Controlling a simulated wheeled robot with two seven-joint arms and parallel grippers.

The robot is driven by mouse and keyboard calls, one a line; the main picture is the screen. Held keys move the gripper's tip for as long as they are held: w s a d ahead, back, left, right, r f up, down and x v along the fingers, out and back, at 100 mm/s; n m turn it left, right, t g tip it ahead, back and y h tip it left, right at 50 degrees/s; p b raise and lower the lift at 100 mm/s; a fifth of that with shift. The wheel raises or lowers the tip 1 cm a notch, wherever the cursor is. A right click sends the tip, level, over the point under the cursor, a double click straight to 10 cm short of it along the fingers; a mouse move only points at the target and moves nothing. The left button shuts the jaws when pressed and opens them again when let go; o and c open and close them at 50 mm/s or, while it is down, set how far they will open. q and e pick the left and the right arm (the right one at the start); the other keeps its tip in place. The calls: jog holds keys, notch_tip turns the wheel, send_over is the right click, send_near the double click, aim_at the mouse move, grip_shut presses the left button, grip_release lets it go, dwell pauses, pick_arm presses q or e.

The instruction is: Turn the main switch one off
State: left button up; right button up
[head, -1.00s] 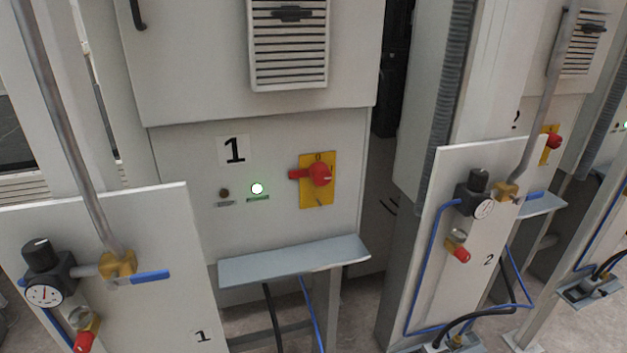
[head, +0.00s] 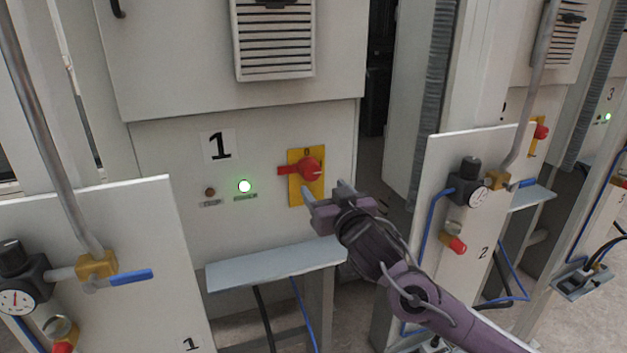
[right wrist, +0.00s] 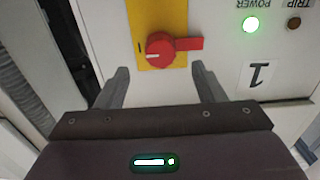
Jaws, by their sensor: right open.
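Main switch one is a red rotary handle (head: 309,169) on a yellow plate (head: 296,191), on the cabinet front marked 1. Its grip points left, level, in the head view; a 0 shows at the plate's top. My right gripper (head: 324,190) is open and empty, just below and right of the handle. In the right wrist view the red handle (right wrist: 161,49) appears upside down, ahead of and between the open fingers (right wrist: 162,80), apart from them. My left gripper is not in view.
A green power lamp (head: 245,186) is lit left of the switch, beside a dark trip lamp (head: 210,192). A grey shelf (head: 275,264) juts out below. Panel 2 (head: 475,215) with valve and gauge stands right; panel 1 (head: 130,245) stands left.

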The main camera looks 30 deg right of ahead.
aim_at(313, 174)
jog(key=p+x, duration=0.1)
jog(key=x, duration=0.2)
jog(key=p+x, duration=0.1)
jog(key=x, duration=0.2)
jog(key=shift+w+r, duration=0.2)
jog(key=shift+w, duration=0.2)
jog(key=shift+w+d+f, duration=0.15)
jog(key=shift+w, duration=0.3)
jog(key=c, duration=1)
